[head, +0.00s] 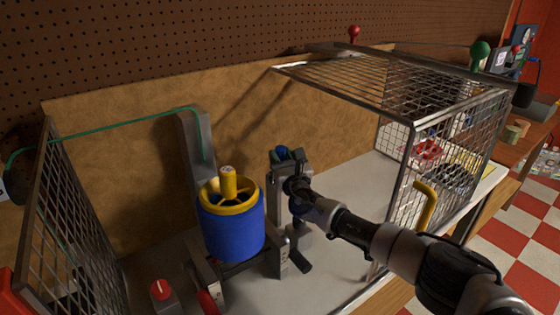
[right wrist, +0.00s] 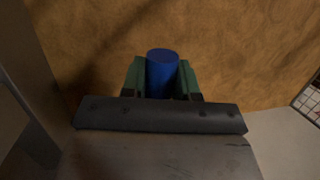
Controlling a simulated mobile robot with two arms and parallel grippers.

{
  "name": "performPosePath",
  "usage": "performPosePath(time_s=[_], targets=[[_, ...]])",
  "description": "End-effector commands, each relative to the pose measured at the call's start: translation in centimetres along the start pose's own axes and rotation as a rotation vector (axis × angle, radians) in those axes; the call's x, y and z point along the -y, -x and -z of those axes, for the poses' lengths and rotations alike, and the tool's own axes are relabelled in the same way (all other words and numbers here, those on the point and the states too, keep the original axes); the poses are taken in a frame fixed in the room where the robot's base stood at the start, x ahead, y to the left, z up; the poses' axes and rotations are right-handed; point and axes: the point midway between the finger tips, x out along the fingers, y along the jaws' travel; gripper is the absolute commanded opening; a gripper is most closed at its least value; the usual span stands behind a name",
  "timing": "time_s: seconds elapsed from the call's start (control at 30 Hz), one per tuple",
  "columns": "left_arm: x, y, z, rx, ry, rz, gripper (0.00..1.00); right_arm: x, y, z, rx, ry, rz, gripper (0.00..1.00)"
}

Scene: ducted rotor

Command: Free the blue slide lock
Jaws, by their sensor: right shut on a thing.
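The blue slide lock (head: 282,150) shows as a small blue knob on top of a grey upright post, right of the ducted rotor. In the right wrist view the blue knob (right wrist: 161,74) stands between two green finger pads. My right gripper (head: 284,157) is shut on this knob. The lower part of the knob and the lock's slide are hidden by the gripper and a dark bar. The ducted rotor (head: 232,232) is a blue drum with a yellow rim, spokes and hub. My left gripper is not in view.
A wire mesh cage lid (head: 350,80) stands raised behind and to the right, with a mesh side panel (head: 80,210) at the left. A red-topped knob (head: 159,289) sits at the front left. A yellow handle (head: 426,205) is near my right arm. The pale bench behind the post is clear.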

Motion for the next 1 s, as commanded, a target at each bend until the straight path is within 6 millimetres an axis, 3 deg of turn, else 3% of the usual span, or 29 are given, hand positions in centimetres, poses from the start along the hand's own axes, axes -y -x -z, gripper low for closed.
performPosePath(time_s=[0.23,0.27,0.4,0.77,1.0], targets=[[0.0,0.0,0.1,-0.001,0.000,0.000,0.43,-0.1,0.1,0.3,-0.007,-0.002,-0.002,0.00],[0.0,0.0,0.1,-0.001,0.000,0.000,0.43,-0.1,0.1,0.3,-0.007,-0.002,-0.002,0.33],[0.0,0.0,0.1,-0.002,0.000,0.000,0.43,-0.1,0.1,0.3,-0.006,-0.001,-0.001,0.54],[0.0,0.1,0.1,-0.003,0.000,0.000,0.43,0.0,0.3,0.1,-0.003,-0.001,-0.001,0.55],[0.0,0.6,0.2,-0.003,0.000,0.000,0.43,0.1,3.1,0.1,-0.004,-0.002,-0.001,0.55]])
